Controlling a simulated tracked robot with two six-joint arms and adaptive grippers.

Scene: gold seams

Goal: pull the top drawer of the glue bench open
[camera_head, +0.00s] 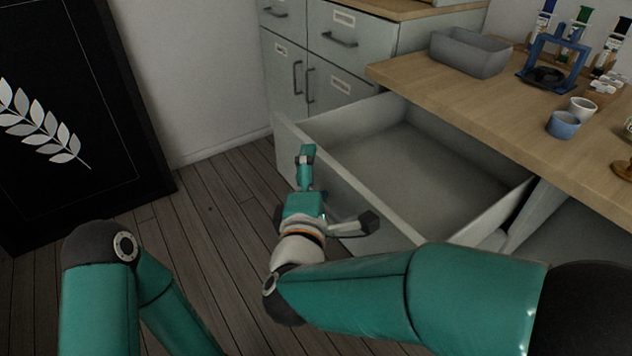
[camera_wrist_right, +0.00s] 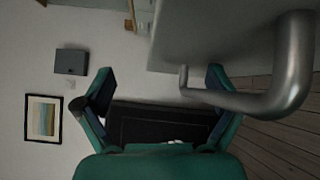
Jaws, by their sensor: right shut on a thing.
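The top drawer (camera_head: 345,182) of the glue bench (camera_head: 480,85) is pulled far out. Its inside looks empty. My right gripper (camera_head: 335,190) is at the drawer's front, its fingers spread either side of the handle area. In the head view the handle is mostly hidden behind my gripper. In the right wrist view the grey bar handle (camera_wrist_right: 262,100) runs in from the right and passes between the fingers of my right gripper (camera_wrist_right: 160,82), which is shut on it. My left arm shows at the lower left of the head view, but its gripper is out of view.
A grey bin (camera_head: 470,52), a blue stand (camera_head: 550,65) and a blue cup (camera_head: 563,124) stand on the bench top. Grey cabinets (camera_head: 340,55) stand behind the drawer. A black panel with a white leaf (camera_head: 75,110) leans at the left. Bare floor (camera_head: 215,200) lies between.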

